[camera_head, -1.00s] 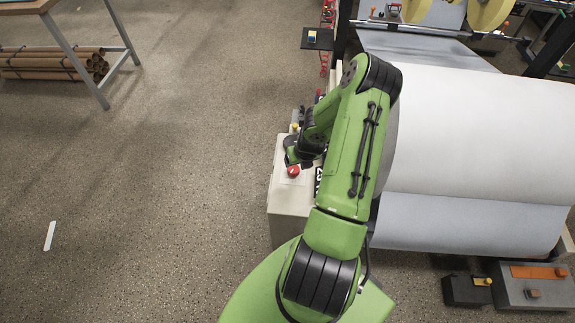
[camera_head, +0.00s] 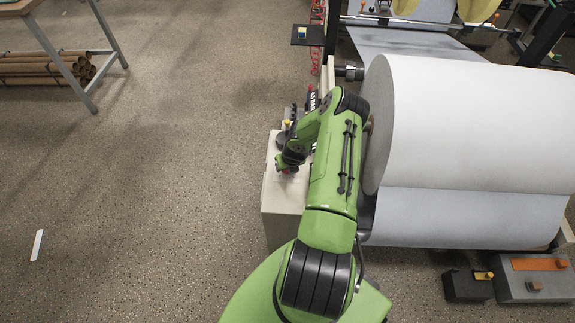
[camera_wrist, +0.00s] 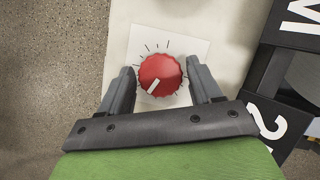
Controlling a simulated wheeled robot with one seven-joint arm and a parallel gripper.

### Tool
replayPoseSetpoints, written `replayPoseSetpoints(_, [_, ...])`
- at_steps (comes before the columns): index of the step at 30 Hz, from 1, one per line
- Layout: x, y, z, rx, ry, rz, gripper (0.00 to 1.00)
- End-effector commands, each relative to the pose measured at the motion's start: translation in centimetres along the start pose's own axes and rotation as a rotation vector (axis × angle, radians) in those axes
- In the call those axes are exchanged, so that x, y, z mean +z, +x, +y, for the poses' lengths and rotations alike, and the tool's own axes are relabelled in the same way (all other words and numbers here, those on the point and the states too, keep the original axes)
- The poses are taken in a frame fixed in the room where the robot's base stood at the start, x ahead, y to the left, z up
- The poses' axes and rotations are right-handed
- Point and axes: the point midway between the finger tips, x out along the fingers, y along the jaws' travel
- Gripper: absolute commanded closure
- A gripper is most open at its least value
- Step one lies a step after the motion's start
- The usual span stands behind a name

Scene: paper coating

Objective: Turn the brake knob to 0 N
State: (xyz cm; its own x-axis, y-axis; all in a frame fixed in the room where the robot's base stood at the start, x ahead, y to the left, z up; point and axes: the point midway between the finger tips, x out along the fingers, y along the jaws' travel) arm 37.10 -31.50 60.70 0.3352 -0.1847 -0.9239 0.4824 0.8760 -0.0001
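The red brake knob (camera_wrist: 160,76) sits on a white dial plate (camera_wrist: 140,36) with black tick marks. Its white pointer line points to the lower left in the wrist view. No numbers are readable on the dial. My gripper (camera_wrist: 160,71) is open, with one finger on each side of the knob and only narrow gaps beside it. I cannot tell whether the fingers reach down around it.
A black sign with white characters (camera_wrist: 295,38) stands right of the dial. A large white paper roll (camera_head: 470,125) is right of my arm. Boxes (camera_head: 533,280) stand on the floor at lower right. The floor (camera_head: 150,200) left of the cabinet is open.

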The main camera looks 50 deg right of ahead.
Motion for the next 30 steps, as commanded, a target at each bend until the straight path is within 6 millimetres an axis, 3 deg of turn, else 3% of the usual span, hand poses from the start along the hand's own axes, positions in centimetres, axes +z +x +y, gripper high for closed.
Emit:
replayPoseSetpoints(1, [0.0, -0.01, -0.01, 0.0, 0.0, 0.0, 0.45])
replayPoseSetpoints(8, [0.0, -0.03, -0.01, 0.0, 0.0, 0.0, 0.8])
replayPoseSetpoints(20, [-0.01, -0.02, -0.13, 0.028, -0.071, 0.0, 0.8])
replayPoseSetpoints(30, [0.03, 0.09, -0.27, 0.131, -0.32, -0.001, 0.8])
